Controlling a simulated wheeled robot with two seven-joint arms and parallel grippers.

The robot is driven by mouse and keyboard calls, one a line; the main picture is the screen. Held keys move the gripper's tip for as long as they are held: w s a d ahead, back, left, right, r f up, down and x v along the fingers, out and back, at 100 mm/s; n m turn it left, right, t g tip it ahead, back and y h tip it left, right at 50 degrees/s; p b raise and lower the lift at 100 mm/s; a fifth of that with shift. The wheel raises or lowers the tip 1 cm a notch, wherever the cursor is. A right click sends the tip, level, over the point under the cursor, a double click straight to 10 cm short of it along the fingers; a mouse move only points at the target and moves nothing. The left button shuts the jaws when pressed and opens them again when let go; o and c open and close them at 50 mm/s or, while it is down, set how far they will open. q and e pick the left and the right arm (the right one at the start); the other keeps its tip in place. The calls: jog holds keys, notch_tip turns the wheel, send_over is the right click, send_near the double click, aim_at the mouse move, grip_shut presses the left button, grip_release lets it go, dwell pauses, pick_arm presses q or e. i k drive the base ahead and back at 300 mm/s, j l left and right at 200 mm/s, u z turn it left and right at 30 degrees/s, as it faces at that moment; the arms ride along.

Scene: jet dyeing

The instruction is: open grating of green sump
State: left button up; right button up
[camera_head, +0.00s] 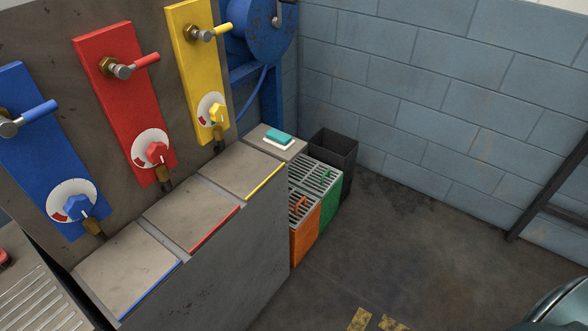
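The green sump (331,206) is a box on the floor at the end of the grey counter, in the corner by the block wall. Its slatted grey grating (314,173) lies flat across the top, with a small green handle (327,174) on it. The orange sump (305,240) stands directly in front of it, with its own grating (300,205) and an orange handle. The counter hides the left part of both sumps. Neither gripper shows in the head view.
A dark open bin (333,150) stands behind the green sump. The grey counter (237,270) with lidded sections runs along the left, below blue, red and yellow valve panels. A teal block (279,137) sits at its far end. The floor (400,240) to the right is clear.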

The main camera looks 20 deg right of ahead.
aim_at(310, 169)
jog(key=i+l+u, duration=0.25)
jog(key=l, duration=0.2)
jog(key=l+u, duration=0.3)
jog(key=l, duration=0.15)
jog(key=i+l+u, duration=0.1)
jog(key=l+u, duration=0.15)
jog(key=l, duration=0.25)
jog(key=l+u, duration=0.35)
jog(key=l, duration=3.65)
jog(key=i, duration=0.05)
